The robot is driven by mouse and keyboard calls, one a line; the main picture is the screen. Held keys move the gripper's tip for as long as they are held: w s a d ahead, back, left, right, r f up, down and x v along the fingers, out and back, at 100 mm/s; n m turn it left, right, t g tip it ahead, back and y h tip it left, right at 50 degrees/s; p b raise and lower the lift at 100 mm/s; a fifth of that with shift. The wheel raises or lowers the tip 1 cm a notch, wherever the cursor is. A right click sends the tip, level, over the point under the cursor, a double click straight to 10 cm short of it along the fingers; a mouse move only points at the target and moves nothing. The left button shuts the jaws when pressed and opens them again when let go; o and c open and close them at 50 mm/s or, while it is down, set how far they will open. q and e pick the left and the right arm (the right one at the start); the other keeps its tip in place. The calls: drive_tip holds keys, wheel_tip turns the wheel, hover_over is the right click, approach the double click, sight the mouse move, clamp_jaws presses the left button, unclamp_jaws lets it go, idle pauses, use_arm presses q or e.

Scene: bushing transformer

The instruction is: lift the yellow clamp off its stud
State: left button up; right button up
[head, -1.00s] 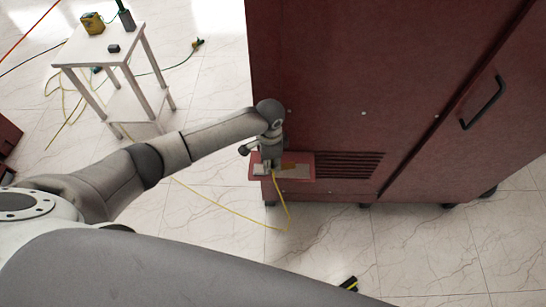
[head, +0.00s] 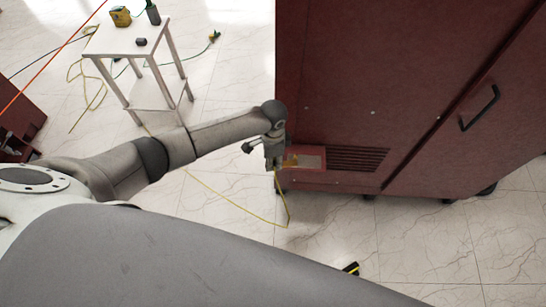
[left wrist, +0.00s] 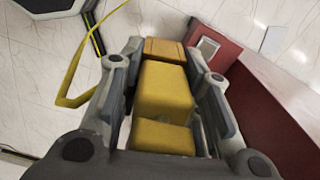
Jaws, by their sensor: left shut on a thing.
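The yellow clamp (left wrist: 165,92) sits between the fingers of my left gripper (left wrist: 165,75) in the left wrist view. The gripper is shut on it, and a yellow cable (left wrist: 72,80) loops beside it. In the head view my left gripper (head: 273,165) is just left of the red cabinet's low ledge (head: 305,177). Only a small orange-yellow part of the clamp (head: 290,162) shows there. A grey metal plate (left wrist: 206,48) on the ledge lies apart from the clamp in the left wrist view. I cannot make out the stud. My right gripper is out of view.
The red cabinet (head: 350,70) stands on the right, with a vent (head: 357,159) and a black handle (head: 480,108). A white table (head: 125,42) stands at the back left. The yellow cable (head: 235,203) trails over the floor, which is otherwise clear near the gripper.

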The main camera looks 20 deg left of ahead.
use_arm(q)
drive_tip(key=shift+r+p, duration=1.95)
drive_tip(key=shift+r, duration=0.2)
